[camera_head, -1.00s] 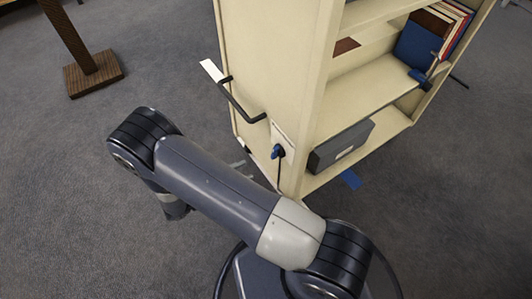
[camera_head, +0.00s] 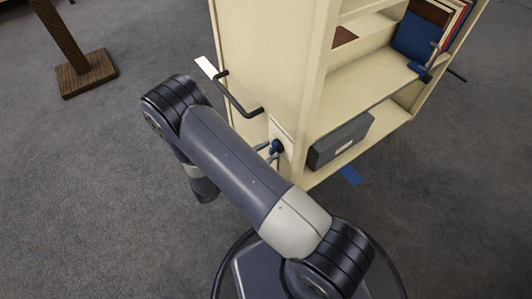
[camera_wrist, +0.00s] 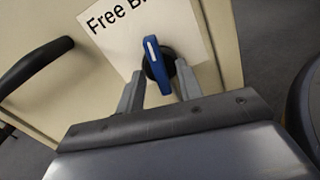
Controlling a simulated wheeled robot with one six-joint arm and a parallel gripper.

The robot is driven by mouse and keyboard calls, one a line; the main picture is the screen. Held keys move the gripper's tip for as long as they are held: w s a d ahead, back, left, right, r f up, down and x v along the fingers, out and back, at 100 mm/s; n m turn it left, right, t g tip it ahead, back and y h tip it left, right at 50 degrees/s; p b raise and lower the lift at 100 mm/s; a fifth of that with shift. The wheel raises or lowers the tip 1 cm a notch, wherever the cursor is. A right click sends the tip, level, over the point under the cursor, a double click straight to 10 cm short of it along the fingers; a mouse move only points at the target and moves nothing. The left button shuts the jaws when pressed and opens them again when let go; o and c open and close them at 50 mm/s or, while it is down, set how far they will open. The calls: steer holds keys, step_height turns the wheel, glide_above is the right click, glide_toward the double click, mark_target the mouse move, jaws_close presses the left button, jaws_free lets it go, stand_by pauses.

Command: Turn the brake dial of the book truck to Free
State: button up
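The brake dial (camera_wrist: 156,66) is a blue knob with a white line, on a black base against a white label plate (camera_wrist: 188,22) reading "Free B…", the rest cut off. The line points up toward the lettering; which word it marks is unclear. In the head view the dial (camera_head: 278,146) sits low on the end panel of the cream book truck (camera_head: 262,60). My gripper (camera_wrist: 160,85) has its two grey fingers apart, one on each side of the knob. A narrow gap seems to show on both sides; contact is not clear.
A black bar handle (camera_head: 238,100) sticks out from the end panel above the dial; it also shows at left in the wrist view (camera_wrist: 32,65). A grey box (camera_head: 340,140) and books lie on the shelves. A wooden post (camera_head: 75,50) stands at left.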

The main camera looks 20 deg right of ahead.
jaws_close()
stand_by(0.4)
steer(key=shift+n, duration=0.4)
steer(key=n+p, duration=0.2)
steer(key=n, duration=0.1)
steer(key=shift+r, duration=0.1)
steer(key=shift+w+n+p, duration=0.1)
steer(key=shift+n+p, duration=0.75)
steer(key=shift+n, duration=1.75)
jaws_free()
